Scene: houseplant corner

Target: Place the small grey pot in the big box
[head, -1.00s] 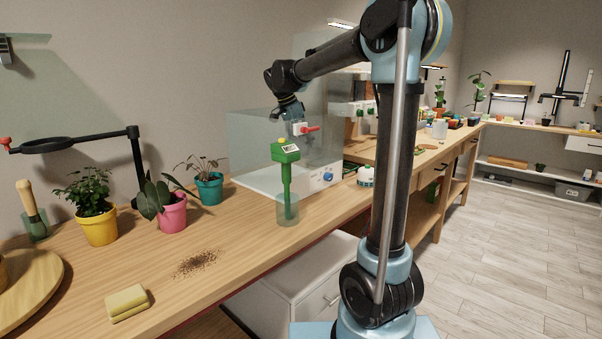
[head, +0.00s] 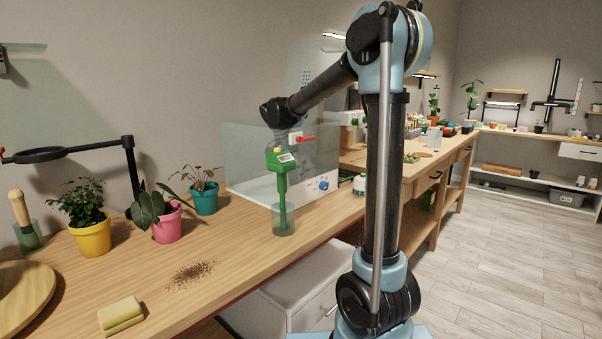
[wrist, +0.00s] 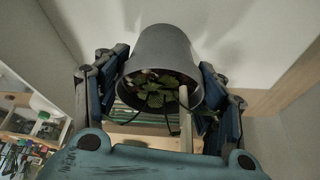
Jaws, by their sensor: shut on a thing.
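The small grey pot (wrist: 165,48), with a green leafy plant in it, shows in the wrist view. Its open mouth faces the camera. My gripper (wrist: 160,78) is shut on it, with a finger on each side. In the head view my forearm reaches over a large clear-walled box (head: 245,150) on the bench, which has a pale base and a blue knob. My gripper and the pot are hard to make out there, behind the clear walls and a green meter. I cannot tell whether the pot touches anything below. A grey lidded box (head: 567,200) sits on a far low shelf.
The green meter (head: 281,180) stands in a clear cup in front of the clear box. Potted plants in yellow (head: 91,237), pink (head: 166,227) and teal (head: 204,201) pots stand to the left. Spilled soil (head: 190,273) and a sponge (head: 121,316) lie on the bench front.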

